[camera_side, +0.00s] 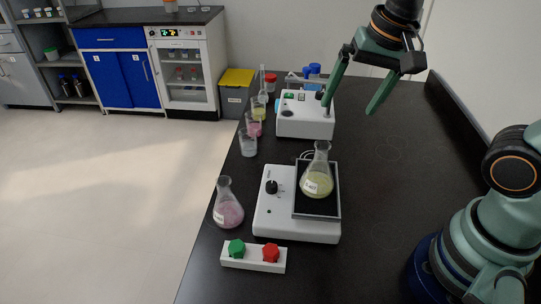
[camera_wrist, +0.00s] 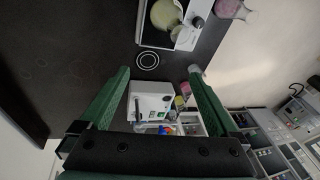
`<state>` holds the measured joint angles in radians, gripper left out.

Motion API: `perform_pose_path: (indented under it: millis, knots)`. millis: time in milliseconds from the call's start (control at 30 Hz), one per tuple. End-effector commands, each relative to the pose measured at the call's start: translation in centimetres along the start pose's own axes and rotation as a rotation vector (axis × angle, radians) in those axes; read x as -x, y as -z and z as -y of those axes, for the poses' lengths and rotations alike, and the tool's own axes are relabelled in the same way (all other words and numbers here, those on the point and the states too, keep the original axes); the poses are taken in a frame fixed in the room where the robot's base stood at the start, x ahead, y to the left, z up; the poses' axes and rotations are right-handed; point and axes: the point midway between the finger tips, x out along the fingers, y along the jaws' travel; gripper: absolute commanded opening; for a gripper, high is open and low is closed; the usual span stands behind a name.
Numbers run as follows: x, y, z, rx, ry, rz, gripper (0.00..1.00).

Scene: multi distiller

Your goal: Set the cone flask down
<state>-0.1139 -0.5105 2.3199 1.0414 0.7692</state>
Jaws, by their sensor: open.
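A cone flask with yellow-green liquid (camera_side: 317,180) stands upright on the black plate of a white hotplate device (camera_side: 275,217) in the side view. It also shows at the top of the wrist view (camera_wrist: 166,14). A second cone flask with pink liquid (camera_side: 228,208) stands on the black bench left of the device. My gripper (camera_side: 348,113) is open and empty, raised above the bench near the white box device, behind and apart from both flasks. In the wrist view its two green fingers (camera_wrist: 160,70) are spread wide with nothing between the tips.
A white box device (camera_side: 306,117) stands farther back, with beakers (camera_side: 248,146) and blue-capped bottles (camera_side: 314,70) near it. A white block with green and red knobs (camera_side: 254,257) lies at the front. The bench's right side (camera_side: 385,190) is clear.

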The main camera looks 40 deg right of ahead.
Motion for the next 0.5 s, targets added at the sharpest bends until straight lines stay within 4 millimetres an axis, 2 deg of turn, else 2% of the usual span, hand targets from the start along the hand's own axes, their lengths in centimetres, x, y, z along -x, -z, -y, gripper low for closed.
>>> perform_pose_path:
  millis: [100,233,400,500]
  knots:
    - [0.4,0.6,-1.3,0.237,0.035,-0.074,0.96]
    - [0.5,1.1,-2.3,0.458,0.044,-0.144,0.96]
    - [0.6,1.4,-3.0,0.625,0.039,-0.198,0.96]
    - [0.6,1.4,-3.2,0.658,0.036,-0.207,0.96]
